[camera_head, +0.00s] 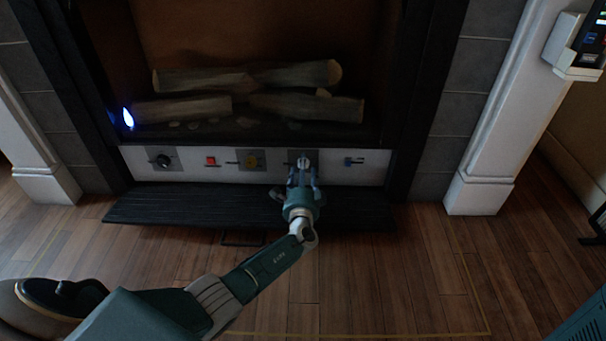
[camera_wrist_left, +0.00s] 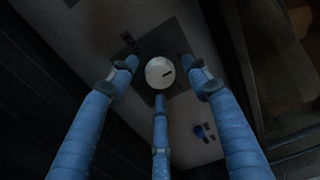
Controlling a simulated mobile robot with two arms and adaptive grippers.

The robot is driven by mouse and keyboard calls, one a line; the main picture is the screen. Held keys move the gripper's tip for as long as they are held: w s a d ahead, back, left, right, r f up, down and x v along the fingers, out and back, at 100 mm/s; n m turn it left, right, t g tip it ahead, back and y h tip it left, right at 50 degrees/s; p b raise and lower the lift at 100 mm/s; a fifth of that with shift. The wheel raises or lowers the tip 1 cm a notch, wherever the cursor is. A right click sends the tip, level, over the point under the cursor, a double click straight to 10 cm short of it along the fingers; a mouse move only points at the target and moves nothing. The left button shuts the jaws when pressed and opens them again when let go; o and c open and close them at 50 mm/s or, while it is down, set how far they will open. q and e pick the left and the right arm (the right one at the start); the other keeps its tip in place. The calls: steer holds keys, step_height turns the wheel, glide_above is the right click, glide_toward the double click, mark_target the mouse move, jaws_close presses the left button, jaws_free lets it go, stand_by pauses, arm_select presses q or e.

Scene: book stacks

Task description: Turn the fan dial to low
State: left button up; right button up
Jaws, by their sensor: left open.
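A white round dial with a short dark mark sits on a grey plate; it shows in the wrist view (camera_wrist_left: 160,73) and, partly hidden by my fingers, in the head view (camera_head: 303,160). My right gripper is not in view.
A black hearth ledge (camera_head: 190,205) juts out below. The wooden floor in front is mostly clear.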

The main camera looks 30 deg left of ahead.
arm_select(q)
steer(key=shift+w+a, duration=0.1)
steer(key=shift+w, duration=0.05)
steer(key=shift+c, duration=0.5)
steer(key=c, duration=1)
steer(key=shift+c, duration=0.2)
